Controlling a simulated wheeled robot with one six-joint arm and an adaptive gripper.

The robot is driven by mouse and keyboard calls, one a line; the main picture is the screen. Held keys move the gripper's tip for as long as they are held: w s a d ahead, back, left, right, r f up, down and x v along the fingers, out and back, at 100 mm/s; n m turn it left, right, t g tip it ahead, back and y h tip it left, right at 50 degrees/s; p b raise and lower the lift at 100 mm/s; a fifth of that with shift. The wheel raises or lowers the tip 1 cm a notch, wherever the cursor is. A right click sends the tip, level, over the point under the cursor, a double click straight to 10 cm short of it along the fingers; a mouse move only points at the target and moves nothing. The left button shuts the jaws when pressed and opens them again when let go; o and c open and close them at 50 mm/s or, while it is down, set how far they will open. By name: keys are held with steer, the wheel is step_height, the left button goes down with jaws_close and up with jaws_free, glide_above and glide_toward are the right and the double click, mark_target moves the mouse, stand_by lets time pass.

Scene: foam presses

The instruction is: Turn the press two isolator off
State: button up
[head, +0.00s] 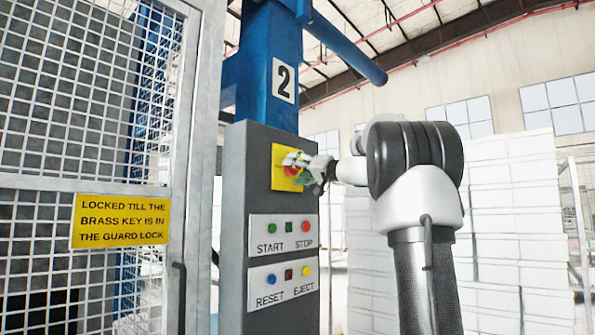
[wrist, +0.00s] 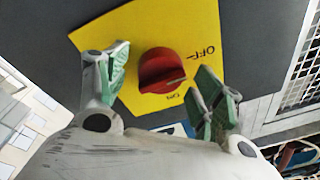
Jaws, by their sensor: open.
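The press two isolator is a red rotary knob (wrist: 162,70) on a yellow plate (wrist: 125,30), marked OFF and ON at its right side in the wrist view. The knob's raised grip runs roughly across that view; I cannot tell exactly which mark it points to. My gripper (wrist: 160,78) is open, with green-padded fingers on either side of the knob and gaps visible between pads and knob. In the head view, my gripper (head: 306,168) is at the yellow plate (head: 280,155) and partly covers the red knob (head: 291,171).
Below the isolator on the grey panel (head: 236,200) are START and STOP buttons (head: 289,227) and RESET and EJECT buttons (head: 290,272). A blue column marked 2 (head: 284,80) rises above. A mesh guard (head: 80,90) with a yellow sign (head: 121,220) stands left. White stacked blocks (head: 515,220) stand right.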

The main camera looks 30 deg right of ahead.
steer(key=v, duration=1.2)
